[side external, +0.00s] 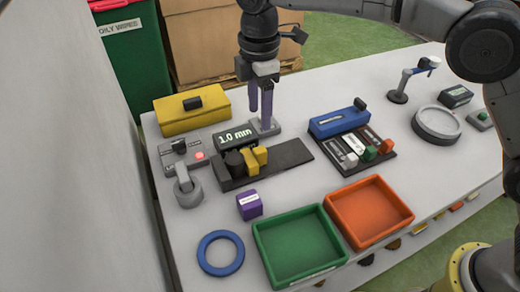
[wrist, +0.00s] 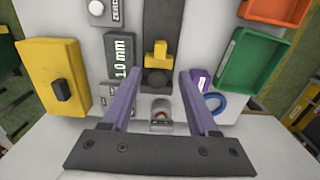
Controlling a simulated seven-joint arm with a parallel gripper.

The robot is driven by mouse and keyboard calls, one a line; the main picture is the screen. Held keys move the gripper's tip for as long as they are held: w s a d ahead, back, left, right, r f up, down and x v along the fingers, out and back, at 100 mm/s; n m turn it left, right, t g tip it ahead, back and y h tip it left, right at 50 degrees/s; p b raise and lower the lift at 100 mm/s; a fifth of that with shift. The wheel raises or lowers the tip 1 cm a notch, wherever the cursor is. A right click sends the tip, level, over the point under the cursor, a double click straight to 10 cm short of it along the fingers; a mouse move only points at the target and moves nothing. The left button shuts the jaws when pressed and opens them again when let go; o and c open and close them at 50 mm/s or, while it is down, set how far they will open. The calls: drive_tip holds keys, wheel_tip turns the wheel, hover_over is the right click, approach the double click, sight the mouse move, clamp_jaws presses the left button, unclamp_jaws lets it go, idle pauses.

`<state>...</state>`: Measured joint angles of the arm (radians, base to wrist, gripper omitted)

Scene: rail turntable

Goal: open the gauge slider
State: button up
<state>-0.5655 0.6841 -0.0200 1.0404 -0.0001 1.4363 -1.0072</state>
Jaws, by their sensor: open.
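The gauge is a dark rail (side external: 290,155) with a dark rounded block (side external: 234,163) at its left end and yellow jaw pieces (side external: 260,156) beside it. Its display (side external: 235,136) reads 1.0 mm. In the wrist view the yellow piece (wrist: 157,54) is T-shaped and lies on the rail (wrist: 162,20), just beyond my fingertips. My gripper (side external: 260,119) is open and empty, its purple fingers pointing down above and behind the gauge. In the wrist view my gripper (wrist: 158,74) has its fingers spread on either side of the rail, apart from the yellow piece.
A yellow box (side external: 190,112) with a black knob stands behind left. A grey switch panel (side external: 183,150), a purple cube (side external: 250,206), a blue ring (side external: 220,253), and green (side external: 297,245) and orange (side external: 368,210) trays surround the gauge. A blue box (side external: 338,122) stands to the right.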

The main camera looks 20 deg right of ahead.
sight(260, 150)
wheel_tip(260, 150, down, 13)
drive_tip(key=shift+r, duration=0.2)
idle(0.3)
clamp_jaws()
idle(1.3)
